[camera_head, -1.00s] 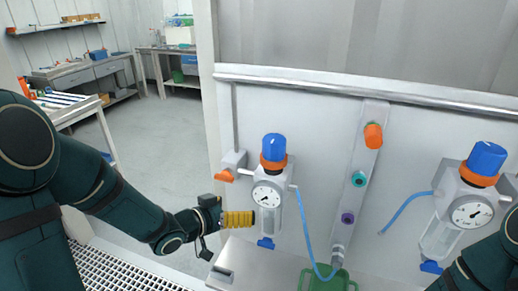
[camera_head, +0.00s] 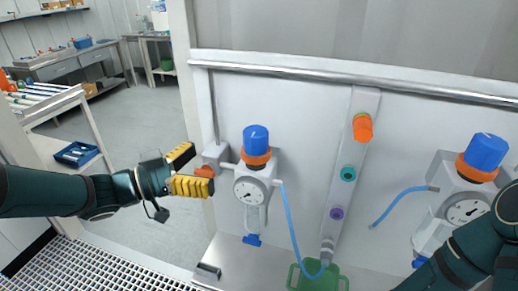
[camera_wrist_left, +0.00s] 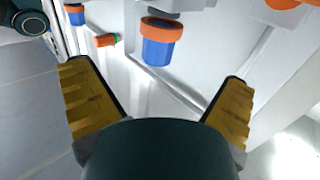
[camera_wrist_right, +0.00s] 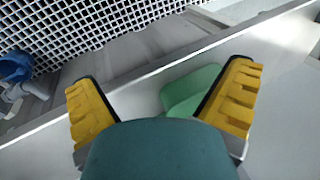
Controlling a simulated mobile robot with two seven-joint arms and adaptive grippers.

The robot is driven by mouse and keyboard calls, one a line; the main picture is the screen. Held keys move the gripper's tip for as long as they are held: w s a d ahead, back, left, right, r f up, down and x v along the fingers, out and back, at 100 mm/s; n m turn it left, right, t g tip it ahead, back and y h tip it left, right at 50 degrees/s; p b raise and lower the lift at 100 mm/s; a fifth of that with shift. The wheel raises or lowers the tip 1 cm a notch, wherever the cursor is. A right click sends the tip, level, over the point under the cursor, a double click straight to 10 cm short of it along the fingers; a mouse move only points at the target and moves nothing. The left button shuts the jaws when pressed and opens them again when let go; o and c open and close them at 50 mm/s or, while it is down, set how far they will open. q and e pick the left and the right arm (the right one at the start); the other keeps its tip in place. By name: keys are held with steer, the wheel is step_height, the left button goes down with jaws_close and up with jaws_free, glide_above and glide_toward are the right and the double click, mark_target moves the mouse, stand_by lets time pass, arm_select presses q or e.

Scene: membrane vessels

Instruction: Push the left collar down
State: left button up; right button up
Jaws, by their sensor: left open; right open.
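The left collar (camera_head: 257,157) is an orange ring under the blue knob (camera_head: 256,138) of the left regulator, above its round gauge (camera_head: 249,191). In the left wrist view the collar (camera_wrist_left: 162,29) and knob show upside down, beyond and between my fingers. My left gripper (camera_head: 201,168) is open and empty, left of the collar and apart from it, near the orange lever (camera_head: 205,172). My right gripper (camera_wrist_right: 160,76) is open and empty in its wrist view; its fingers are out of the head view.
A second regulator with an orange collar (camera_head: 476,169) stands at the right. A panel strip between holds orange, teal and purple fittings. Blue hoses (camera_head: 288,225) hang in front. A green container (camera_head: 320,279) stands below. A metal rail (camera_head: 350,80) crosses above.

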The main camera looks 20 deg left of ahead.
mark_target(256, 150)
arm_select(q)
steer(key=b+x, duration=0.1)
steer(key=x, duration=1.1)
steer(key=shift+c, duration=0.3)
